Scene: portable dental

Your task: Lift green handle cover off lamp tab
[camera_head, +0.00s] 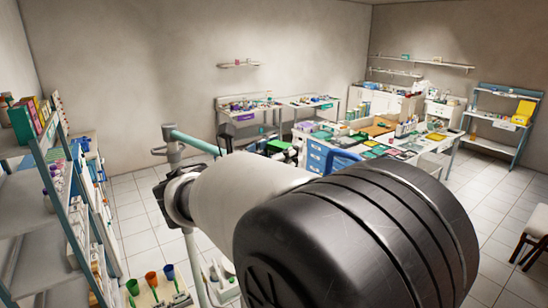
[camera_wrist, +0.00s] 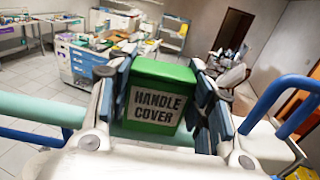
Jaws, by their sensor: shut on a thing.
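The green handle cover (camera_wrist: 165,70), a box shape with a white label reading "HANDLE COVER", is in the middle of the wrist view. My gripper (camera_wrist: 162,96) is shut on it, with one dark-padded finger against each side. The cover looks slightly tilted in the picture. Its lower end is hidden by the gripper, so I cannot tell whether it touches the lamp tab. I cannot make out the lamp tab in either view. In the head view my own arm fills the foreground, and gripper and cover do not show.
A pale teal bar (camera_wrist: 38,107) lies left of my gripper, and a blue tube (camera_wrist: 275,97) curves close on its right. In the head view, shelves (camera_head: 38,165) stand at left, with coloured cups (camera_head: 151,279) below. Drawer units and crowded tables (camera_head: 375,148) stand further back.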

